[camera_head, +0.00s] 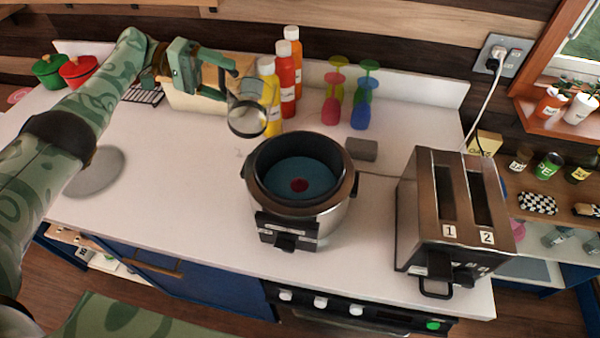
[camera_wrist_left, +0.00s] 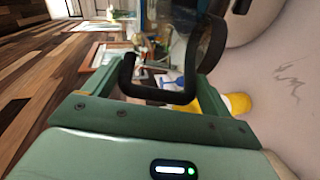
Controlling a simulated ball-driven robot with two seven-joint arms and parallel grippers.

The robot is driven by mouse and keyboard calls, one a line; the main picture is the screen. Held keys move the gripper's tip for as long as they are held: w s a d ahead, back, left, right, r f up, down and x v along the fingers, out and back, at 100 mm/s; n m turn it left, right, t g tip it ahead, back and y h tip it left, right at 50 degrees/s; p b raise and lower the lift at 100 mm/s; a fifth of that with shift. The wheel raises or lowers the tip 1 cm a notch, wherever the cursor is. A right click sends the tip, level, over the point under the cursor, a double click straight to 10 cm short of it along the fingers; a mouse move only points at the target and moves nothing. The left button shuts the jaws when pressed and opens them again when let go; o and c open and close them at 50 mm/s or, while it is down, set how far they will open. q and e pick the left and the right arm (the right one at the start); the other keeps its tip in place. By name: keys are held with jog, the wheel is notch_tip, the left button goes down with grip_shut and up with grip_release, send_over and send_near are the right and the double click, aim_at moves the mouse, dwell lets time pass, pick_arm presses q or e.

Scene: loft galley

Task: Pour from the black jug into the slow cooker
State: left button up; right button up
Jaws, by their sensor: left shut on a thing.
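The slow cooker (camera_head: 335,205) stands open on the white counter, with a blue-teal inside and a dark red spot at its middle. My left gripper (camera_head: 228,80) is up behind and left of it, shut on the black handle of the jug. The jug (camera_head: 248,117) is dark and partly see-through, held behind and left of the cooker's rim, apart from it. I cannot tell its exact tilt or what it holds. In the left wrist view the jug's black handle (camera_wrist_left: 128,75) runs between my gripper's fingers (camera_wrist_left: 155,88). My right gripper is out of view.
A steel toaster (camera_head: 423,205) stands right of the cooker, with a small grey block (camera_head: 361,149) behind. Yellow, red and orange bottles (camera_head: 285,80) and coloured goblets (camera_head: 361,105) stand at the back. The counter's left part (camera_head: 175,190) is mostly clear.

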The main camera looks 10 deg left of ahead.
pick_arm(q)
jog(key=b, duration=0.1)
jog(key=a+f+h+b, duration=0.1)
jog(key=b, duration=0.1)
jog(key=shift+w+f+n, duration=0.3)
jog(key=shift+w, duration=0.05)
jog(key=shift+w+a+f+n+h+b, duration=0.1)
jog(key=shift+w+a+n+h+b, duration=0.1)
jog(key=shift+h+b, duration=0.4)
jog(key=shift+w+a+n+h+b, duration=0.1)
jog(key=shift+a+n+h+b, duration=0.1)
jog(key=shift+h+b, duration=0.35)
